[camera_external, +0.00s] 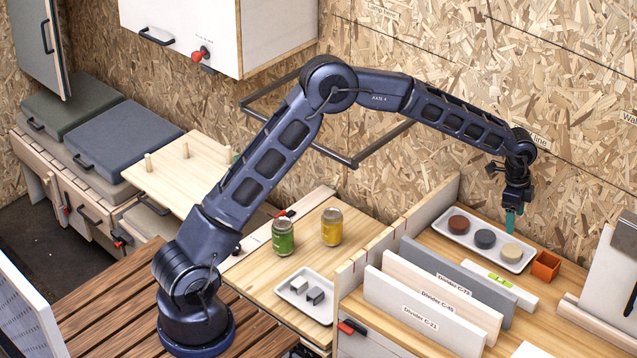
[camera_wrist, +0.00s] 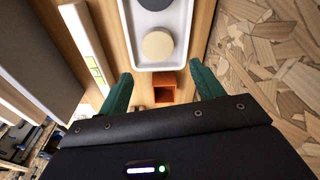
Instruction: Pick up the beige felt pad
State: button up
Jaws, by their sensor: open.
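The beige felt pad (camera_external: 510,252) is a round disc at the right end of a white tray (camera_external: 455,243) on the right-hand bench. A dark grey pad (camera_external: 485,238) and a brown pad (camera_external: 458,224) lie in the same tray. In the wrist view the beige pad (camera_wrist: 158,45) lies at the near end of the tray, ahead of my fingers. My gripper (camera_external: 511,218), with green fingers, hangs above the tray's right part. In the wrist view my gripper (camera_wrist: 163,88) is open with nothing between its fingers.
A small orange box (camera_external: 545,266) stands just right of the tray. Upright divider boards (camera_external: 458,280) and a white level-like bar (camera_external: 500,284) stand in front of the tray. The chipboard wall (camera_external: 560,150) rises close behind. Two jars (camera_external: 283,237) stand on the middle bench.

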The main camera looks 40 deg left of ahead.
aim_at(518, 252)
jog(key=f, duration=0.3)
jog(key=d+f, duration=0.1)
jog(key=f, duration=0.6)
jog(key=shift+d+f, duration=0.15)
jog(key=shift+f, duration=0.2)
jog(key=shift+c, duration=0.5)
jog(key=c, duration=0.6)
